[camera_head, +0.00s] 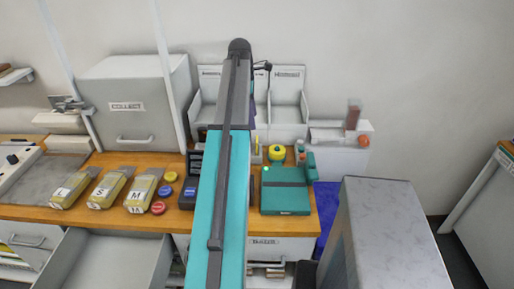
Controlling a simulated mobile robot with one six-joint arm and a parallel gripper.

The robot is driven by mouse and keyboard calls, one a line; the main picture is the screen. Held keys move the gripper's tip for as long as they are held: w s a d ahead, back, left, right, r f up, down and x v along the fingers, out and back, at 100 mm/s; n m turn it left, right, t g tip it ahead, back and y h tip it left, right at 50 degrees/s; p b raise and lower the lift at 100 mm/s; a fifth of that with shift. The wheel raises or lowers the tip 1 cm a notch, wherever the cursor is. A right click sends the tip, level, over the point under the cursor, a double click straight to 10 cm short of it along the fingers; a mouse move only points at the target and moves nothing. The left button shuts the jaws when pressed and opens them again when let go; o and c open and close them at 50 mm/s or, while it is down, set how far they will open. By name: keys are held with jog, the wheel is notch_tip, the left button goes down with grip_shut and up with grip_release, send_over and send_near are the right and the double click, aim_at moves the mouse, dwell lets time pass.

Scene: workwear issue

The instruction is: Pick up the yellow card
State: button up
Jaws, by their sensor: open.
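I cannot make out a yellow card for certain. A small narrow yellow item (257,146) stands upright at the back of the wooden counter, just right of my arm, but it is too small to identify. My arm rises through the middle of the picture and covers part of the counter and back wall. A small dark part shows beside its upper end. My gripper's fingers cannot be made out, and nothing held is visible.
A teal case (286,200) lies right of my arm, with a yellow round object (276,153) behind it. Several labelled yellowish packets (108,188) and coloured discs lie left. An open drawer (110,258) juts out front left; a grey cabinet (390,235) stands front right.

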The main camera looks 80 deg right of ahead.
aim_at(257, 138)
jog(key=shift+s+d+f+p, duration=0.1)
jog(key=shift+s+f+p, duration=0.15)
jog(key=shift+f, duration=1.05)
jog(key=shift+s+a+f+p, duration=0.1)
jog(key=shift+s+f+p, duration=0.2)
jog(key=shift+f, duration=0.95)
jog(key=shift+s+d+f+p, duration=0.1)
jog(key=shift+f+p, duration=0.25)
jog(key=shift+f, duration=0.95)
jog(key=shift+f, duration=0.1)
jog(key=shift+s+a+f+p, duration=0.1)
jog(key=shift+f+p, duration=0.45)
jog(key=shift+f, duration=0.2)
jog(key=shift+s+a+f+p, duration=0.1)
jog(key=shift+f+p, duration=0.4)
jog(key=shift+f, duration=1.25)
jog(key=shift+s, duration=0.1)
jog(key=c, duration=1.1)
jog(key=shift+r, duration=0.1)
jog(key=shift+d+r+b, duration=0.1)
jog(key=shift+r+b, duration=1.25)
jog(key=shift+r, duration=3.6)
